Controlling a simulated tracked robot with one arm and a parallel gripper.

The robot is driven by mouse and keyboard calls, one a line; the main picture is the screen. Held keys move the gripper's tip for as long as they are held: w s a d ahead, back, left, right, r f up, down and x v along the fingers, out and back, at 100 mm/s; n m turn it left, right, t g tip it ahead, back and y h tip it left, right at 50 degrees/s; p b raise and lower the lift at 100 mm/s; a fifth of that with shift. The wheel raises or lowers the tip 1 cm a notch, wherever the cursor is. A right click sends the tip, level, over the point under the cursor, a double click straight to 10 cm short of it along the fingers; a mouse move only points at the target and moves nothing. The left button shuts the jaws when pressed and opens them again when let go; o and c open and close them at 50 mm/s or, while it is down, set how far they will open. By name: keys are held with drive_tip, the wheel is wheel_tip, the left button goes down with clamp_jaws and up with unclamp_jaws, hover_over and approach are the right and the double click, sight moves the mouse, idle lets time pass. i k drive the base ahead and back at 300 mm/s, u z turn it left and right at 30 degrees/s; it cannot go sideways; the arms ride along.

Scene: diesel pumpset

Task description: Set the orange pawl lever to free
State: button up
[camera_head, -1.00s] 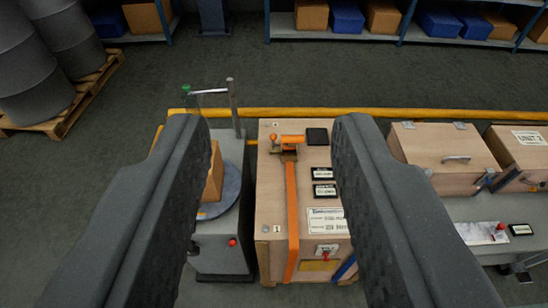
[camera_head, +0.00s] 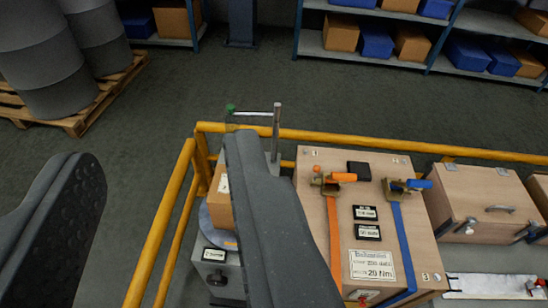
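The orange pawl lever (camera_head: 342,177) sits on a small brass-coloured ratchet at the top of an orange strap (camera_head: 334,235), on the top of a plywood crate (camera_head: 375,270). It points right, with an orange round knob at its left end. A similar ratchet with a blue lever (camera_head: 418,184) and blue strap (camera_head: 404,245) is to its right. My gripper (camera_head: 163,160) is open and empty, its fingers wide apart. Both fingers show left of the orange lever and apart from it. The right finger hides part of the crate's left side.
A yellow rail (camera_head: 400,145) runs behind the crate and turns forward at its left (camera_head: 165,225). A cardboard box (camera_head: 220,205) stands on a scale-like stand left of the crate. Other wooden cases (camera_head: 490,205) are at right. Shelves and drums stand on the floor behind.

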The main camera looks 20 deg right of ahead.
sight(317, 169)
drive_tip(key=u, duration=0.1)
drive_tip(key=i, duration=1.15)
drive_tip(key=z, duration=0.7)
